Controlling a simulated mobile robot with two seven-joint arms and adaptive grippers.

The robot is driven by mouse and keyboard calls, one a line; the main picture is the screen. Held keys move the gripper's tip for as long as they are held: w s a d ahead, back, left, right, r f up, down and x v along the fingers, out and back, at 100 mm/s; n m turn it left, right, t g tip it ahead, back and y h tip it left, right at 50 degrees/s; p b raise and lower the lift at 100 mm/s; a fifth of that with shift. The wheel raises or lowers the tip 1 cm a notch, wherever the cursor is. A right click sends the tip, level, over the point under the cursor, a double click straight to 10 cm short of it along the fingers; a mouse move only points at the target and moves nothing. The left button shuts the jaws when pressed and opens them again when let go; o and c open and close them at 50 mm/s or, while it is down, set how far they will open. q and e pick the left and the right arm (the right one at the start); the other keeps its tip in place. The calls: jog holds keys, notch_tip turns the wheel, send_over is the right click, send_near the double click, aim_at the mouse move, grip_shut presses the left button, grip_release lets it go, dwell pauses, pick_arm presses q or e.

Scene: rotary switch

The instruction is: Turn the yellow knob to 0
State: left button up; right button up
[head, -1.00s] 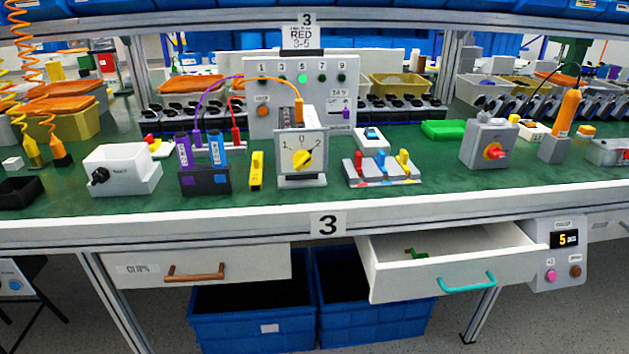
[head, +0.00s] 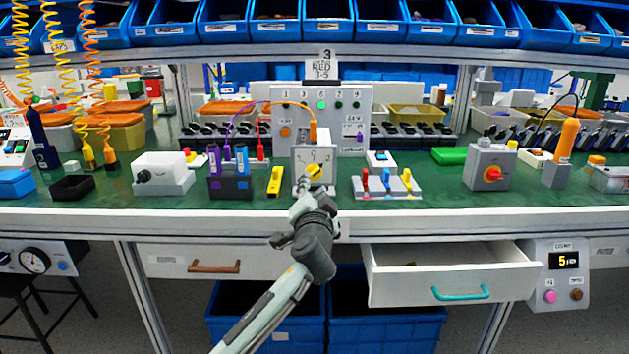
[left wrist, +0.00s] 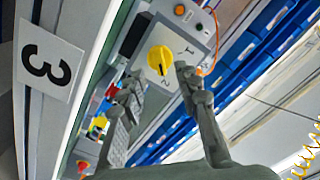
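The yellow knob (head: 315,171) sits on the pale front of a small box (head: 301,155) on the bench, with a dial marked 0 at the top and 2 at the right. My left gripper (head: 303,204) is in front of the box, just below the knob in the head view. In the left wrist view my left gripper (left wrist: 156,88) is open and empty, its fingers apart near the knob. I cannot tell whether it touches. My right gripper is not in view.
A yellow block (head: 274,181) and a battery holder (head: 230,187) stand left of the box. A three-lever switch (head: 387,187) stands to its right, and a grey box with a red knob (head: 490,168) further right. An open drawer (head: 453,273) juts out below.

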aim_at(313, 177)
pick_arm(q)
jog(key=w, duration=0.5)
jog(key=shift+s, duration=0.1)
grip_shut()
